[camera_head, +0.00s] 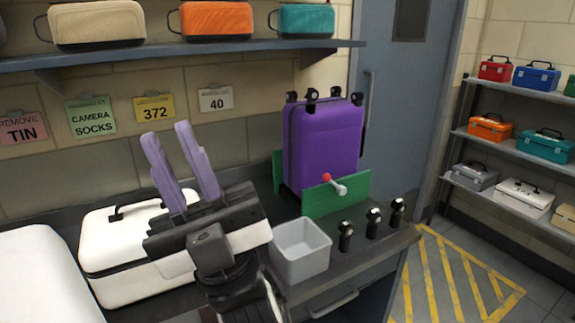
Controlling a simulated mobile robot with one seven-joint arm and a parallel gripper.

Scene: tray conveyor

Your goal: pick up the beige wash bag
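A beige ribbed bag (97,25) with a dark loop handle on its left side stands on the wall shelf at the upper left; it looks like the wash bag. My gripper (167,135) points up, its two lavender fingers apart with nothing visible between them. In the picture it is below and to the right of the beige bag, in front of the wall and apart from the bag.
The blue-grey shelf (200,57) also holds an orange bag (216,20) and a teal bag (305,20). Below are a white case (110,245), a purple suitcase (325,140) between green panels, and a grey bin (300,250). A rack of small cases stands at right.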

